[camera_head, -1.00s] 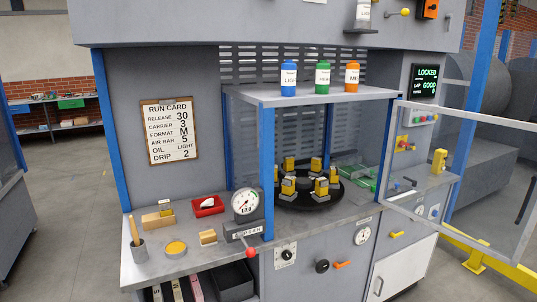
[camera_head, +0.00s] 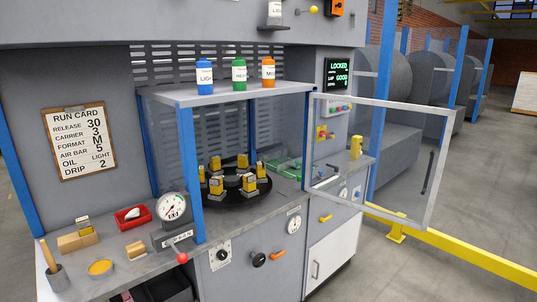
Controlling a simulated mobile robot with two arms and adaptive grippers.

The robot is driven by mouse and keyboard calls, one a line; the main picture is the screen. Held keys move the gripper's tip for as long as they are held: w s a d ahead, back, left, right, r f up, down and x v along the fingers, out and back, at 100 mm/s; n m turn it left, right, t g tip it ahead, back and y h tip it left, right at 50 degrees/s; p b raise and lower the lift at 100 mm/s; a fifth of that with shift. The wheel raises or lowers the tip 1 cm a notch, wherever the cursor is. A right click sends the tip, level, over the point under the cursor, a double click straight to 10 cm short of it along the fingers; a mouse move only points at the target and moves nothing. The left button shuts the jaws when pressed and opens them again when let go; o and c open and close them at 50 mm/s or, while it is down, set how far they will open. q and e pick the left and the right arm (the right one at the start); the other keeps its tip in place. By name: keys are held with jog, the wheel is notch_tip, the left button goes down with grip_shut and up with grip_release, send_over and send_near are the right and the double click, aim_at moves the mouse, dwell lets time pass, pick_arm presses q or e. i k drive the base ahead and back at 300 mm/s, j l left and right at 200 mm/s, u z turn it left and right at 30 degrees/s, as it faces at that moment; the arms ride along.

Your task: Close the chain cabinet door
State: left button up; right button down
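A clear door (camera_head: 432,197) with a pale grey frame and a dark vertical handle (camera_head: 428,172) stands open. It is swung outward to the right from the front post of the enclosure. Behind the post sits a round black turntable (camera_head: 236,196) with several yellow-and-grey blocks on it. A lower white cabinet door (camera_head: 333,255) with a small handle looks shut. I cannot tell from any label which door is the chain cabinet's. Neither of my grippers is in view.
A red-knobbed lever (camera_head: 182,257) sticks out in front. A yellow rail (camera_head: 470,255) runs along the floor at right. Open floor lies beyond it.

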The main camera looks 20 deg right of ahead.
aim_at(451, 114)
jog(key=i+z, duration=0.3)
jog(key=i, duration=0.2)
jog(key=i+l+z, duration=0.25)
jog(key=z, duration=0.2)
jog(key=i+l+z, duration=0.15)
jog(key=z, duration=0.25)
jog(key=i+z, duration=0.7)
jog(key=z, duration=0.15)
jog(key=i+z, duration=0.5)
jog(key=i, duration=0.75)
jog(key=i+u, duration=0.2)
jog(key=u, duration=0.15)
jog(key=i+l+u, duration=0.2)
jog(key=u, duration=0.15)
jog(key=i+l+u, duration=0.15)
jog(key=u, duration=0.2)
jog(key=i+l+u, duration=0.1)
jog(key=u, duration=0.4)
jog(key=i+l+u, duration=0.1)
jog(key=u, duration=0.4)
jog(key=i+l+u, duration=0.1)
jog(key=l+u, duration=0.15)
jog(key=u, duration=0.25)
jog(key=l+u, duration=0.2)
jog(key=u, duration=0.3)
jog(key=l+u, duration=0.25)
jog(key=u, duration=0.2)
jog(key=l+u, duration=0.6)
jog(key=u, duration=0.25)
